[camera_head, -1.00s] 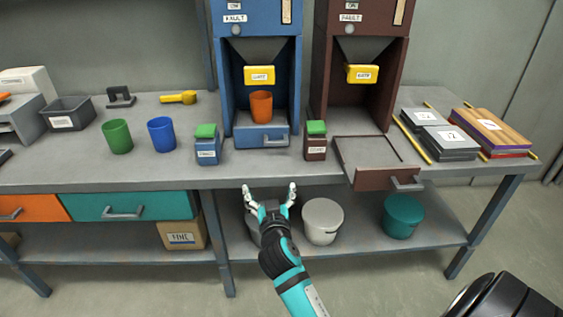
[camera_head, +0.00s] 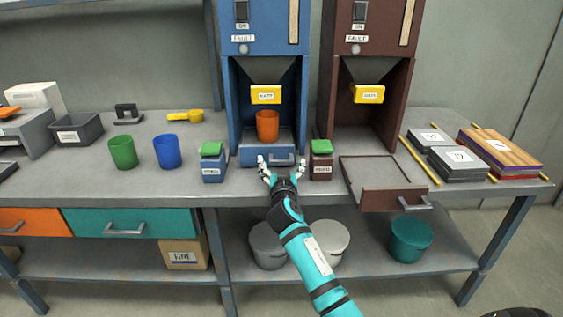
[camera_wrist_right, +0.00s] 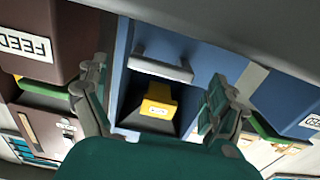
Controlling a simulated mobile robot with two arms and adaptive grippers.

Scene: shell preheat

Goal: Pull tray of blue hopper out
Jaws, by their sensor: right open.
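The blue hopper (camera_head: 233,100) stands at the back of the bench with its tray (camera_head: 249,157) low at its front. An orange cup (camera_head: 267,126) stands upright at that tray, under the yellow gate (camera_head: 266,95). My right gripper (camera_head: 282,165) is open in front of the tray, its fingertips on either side of the grey handle. In the right wrist view the handle (camera_wrist_right: 160,68) shows ahead, between and beyond the open fingers (camera_wrist_right: 158,102); I cannot tell if they touch anything. My left gripper is not in view.
A blue, green-lidded container (camera_head: 213,168) stands left of the tray and a brown one (camera_head: 321,166) right. The brown hopper's tray (camera_head: 385,170) juts past the bench edge. Green (camera_head: 122,152) and blue (camera_head: 166,151) cups stand left. Buckets (camera_head: 330,240) sit on the lower shelf.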

